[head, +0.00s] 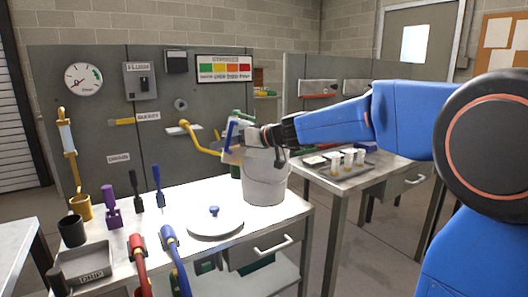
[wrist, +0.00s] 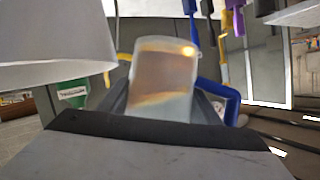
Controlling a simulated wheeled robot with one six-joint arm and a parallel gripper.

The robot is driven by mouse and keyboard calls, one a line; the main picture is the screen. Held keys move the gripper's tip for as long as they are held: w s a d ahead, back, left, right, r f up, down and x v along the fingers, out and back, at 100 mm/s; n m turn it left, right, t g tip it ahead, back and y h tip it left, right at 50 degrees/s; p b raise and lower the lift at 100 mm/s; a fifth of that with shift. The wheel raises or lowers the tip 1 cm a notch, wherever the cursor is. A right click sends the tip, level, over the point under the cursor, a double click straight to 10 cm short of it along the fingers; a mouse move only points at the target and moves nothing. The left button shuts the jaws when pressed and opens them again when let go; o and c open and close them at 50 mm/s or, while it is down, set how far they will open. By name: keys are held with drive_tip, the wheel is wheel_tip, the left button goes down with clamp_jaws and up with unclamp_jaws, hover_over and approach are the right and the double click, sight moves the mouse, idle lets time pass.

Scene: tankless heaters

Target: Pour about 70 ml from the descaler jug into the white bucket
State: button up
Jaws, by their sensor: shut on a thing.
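The descaler jug is a translucent container (wrist: 164,75) with a pale amber band inside, seen between my dark jaws in the wrist view. My gripper (head: 247,144) is shut on the jug and holds it up at the bucket's upper left in the head view. The jug (head: 233,155) is small and partly hidden there, and its exact tilt is hard to tell. The white bucket (head: 265,184) stands on the table below my gripper. Its pale wall (wrist: 50,35) fills the upper left of the wrist view. I see no clear stream, and the bucket's inside is hidden.
A round lid with a blue knob (head: 215,222) lies left of the bucket. Red and blue valve pipes (head: 137,260) stand at the table's front. A purple tool (head: 111,207) and dark cup (head: 72,230) are farther left. A tray of vials (head: 345,165) is on the right table.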

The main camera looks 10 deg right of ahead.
drive_tip(key=shift+s+a+r+n+h, duration=0.15)
drive_tip(key=shift+a+r+n+h, duration=0.1)
drive_tip(key=shift+n+h, duration=0.35)
drive_tip(key=shift+f+n+t, duration=0.3)
drive_tip(key=shift+f+n, duration=0.15)
drive_tip(key=shift+n, duration=0.15)
drive_tip(key=shift+h, duration=0.3)
drive_tip(key=shift+f, duration=0.1)
